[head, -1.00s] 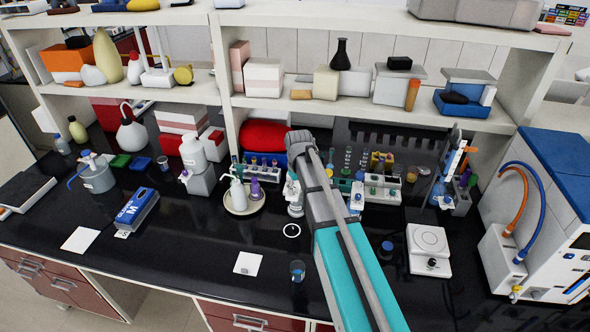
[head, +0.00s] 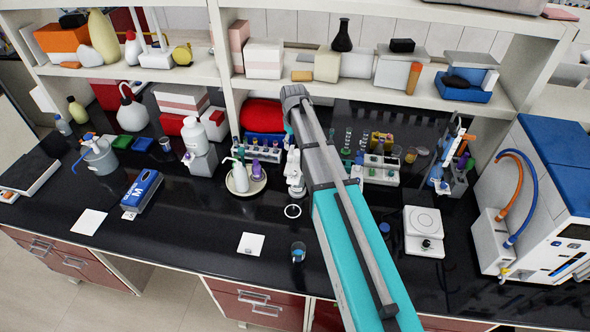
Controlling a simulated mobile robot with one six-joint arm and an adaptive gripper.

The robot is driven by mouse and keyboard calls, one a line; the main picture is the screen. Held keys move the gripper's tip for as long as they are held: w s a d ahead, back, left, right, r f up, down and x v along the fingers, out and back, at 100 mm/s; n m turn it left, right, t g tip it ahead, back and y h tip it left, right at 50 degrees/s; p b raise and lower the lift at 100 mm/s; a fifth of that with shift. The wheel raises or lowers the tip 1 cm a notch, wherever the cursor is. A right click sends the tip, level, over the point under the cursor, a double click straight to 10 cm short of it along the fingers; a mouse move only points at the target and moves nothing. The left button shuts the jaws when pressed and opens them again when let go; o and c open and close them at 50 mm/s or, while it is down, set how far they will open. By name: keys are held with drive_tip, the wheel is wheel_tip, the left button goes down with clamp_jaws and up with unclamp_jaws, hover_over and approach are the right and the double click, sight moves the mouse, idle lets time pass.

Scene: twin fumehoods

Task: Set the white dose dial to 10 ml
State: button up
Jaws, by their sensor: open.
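The white dose dial cannot be made out at this size. A slim white apparatus (head: 294,172) stands upright at the middle of the bench, just left of my arm, and may be what carries it. No scale or setting can be read. My teal and grey arm reaches from the lower right up over the bench, its grey joint in front of the shelf. My gripper's fingers do not show; they seem hidden behind the arm. No contact between the gripper and the apparatus can be seen.
A white pump bottle (head: 238,175) on a round tray stands left of the apparatus. Tube racks stand behind. A balance (head: 424,232) is at right.

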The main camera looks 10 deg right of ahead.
sight(294, 171)
drive_tip(key=shift+f, duration=0.15)
wheel_tip(294, 171, down, 14)
drive_tip(key=b, duration=1.3)
drive_tip(key=shift+r+b, duration=0.25)
drive_tip(key=shift+b, duration=0.1)
drive_tip(key=shift+s, duration=0.1)
clamp_jaws()
